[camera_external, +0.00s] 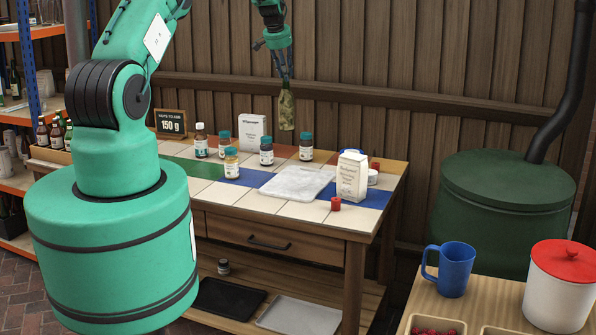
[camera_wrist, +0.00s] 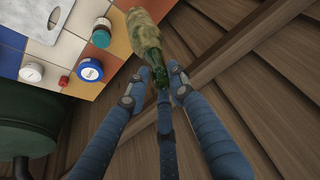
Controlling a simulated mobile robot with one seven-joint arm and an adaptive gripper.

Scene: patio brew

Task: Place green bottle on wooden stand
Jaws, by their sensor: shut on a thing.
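My gripper (camera_external: 285,74) is shut on the neck of the green bottle (camera_external: 286,108), with three dark fingers around it. The bottle hangs upright with its base down, above the back of the tiled table, clear of the tabletop. Its body is mottled green and beige. In the wrist view the bottle (camera_wrist: 142,30) runs up from between the fingertips (camera_wrist: 162,78), its dark green neck nearest me. I cannot make out a separate wooden stand in either view.
A wooden plank wall (camera_external: 400,60) rises behind. A green drum (camera_external: 500,200) stands right.

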